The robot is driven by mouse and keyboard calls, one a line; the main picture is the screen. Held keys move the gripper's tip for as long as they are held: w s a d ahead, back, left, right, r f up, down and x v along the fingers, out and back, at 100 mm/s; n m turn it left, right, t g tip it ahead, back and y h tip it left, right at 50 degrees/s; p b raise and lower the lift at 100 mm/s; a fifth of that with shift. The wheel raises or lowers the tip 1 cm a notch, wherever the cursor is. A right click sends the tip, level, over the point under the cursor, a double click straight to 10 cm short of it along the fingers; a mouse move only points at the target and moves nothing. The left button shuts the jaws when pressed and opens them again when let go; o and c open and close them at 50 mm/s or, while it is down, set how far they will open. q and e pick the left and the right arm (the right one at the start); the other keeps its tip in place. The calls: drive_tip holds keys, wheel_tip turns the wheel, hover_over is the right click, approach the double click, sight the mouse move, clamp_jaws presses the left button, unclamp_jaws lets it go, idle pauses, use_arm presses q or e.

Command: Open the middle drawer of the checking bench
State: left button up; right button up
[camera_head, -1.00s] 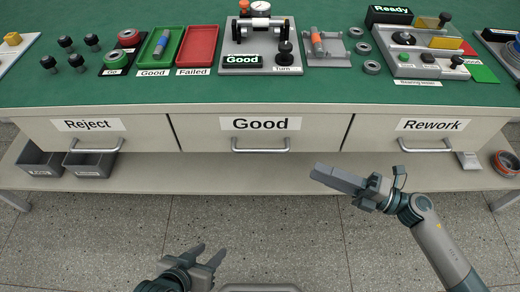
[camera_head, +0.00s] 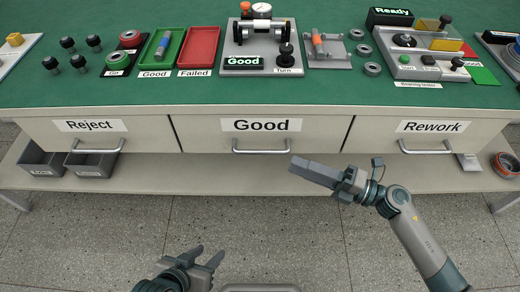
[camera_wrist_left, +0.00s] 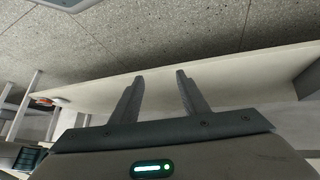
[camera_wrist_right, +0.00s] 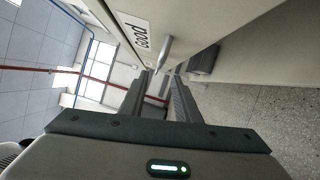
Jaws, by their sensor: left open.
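The checking bench (camera_head: 60,94) has three shut drawers in its front. The middle drawer (camera_head: 205,135) is labelled Good, with a grey bar handle (camera_head: 261,150) below the label. My right gripper (camera_head: 298,168) is open and empty, just below and right of that handle, pointing left toward it. In the right wrist view the handle (camera_wrist_right: 164,52) is ahead of the open fingertips (camera_wrist_right: 161,76), apart from them. My left gripper (camera_head: 208,254) is open and empty, low in front of the bench, well away from the drawers. It also shows open in the left wrist view (camera_wrist_left: 160,75).
The Reject drawer (camera_head: 55,130) is at left and the Rework drawer (camera_head: 385,140) at right. A lower shelf (camera_head: 225,172) runs under the drawers, with grey bins (camera_head: 90,164) at left. Trays and fixtures stand on the green top. The floor in front is clear.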

sight(260, 152)
drive_tip(key=x, duration=1.1)
drive_tip(key=shift+w+a+p, duration=0.1)
drive_tip(key=shift+a+p, duration=0.15)
drive_tip(key=shift+p, duration=0.1)
clamp_jaws()
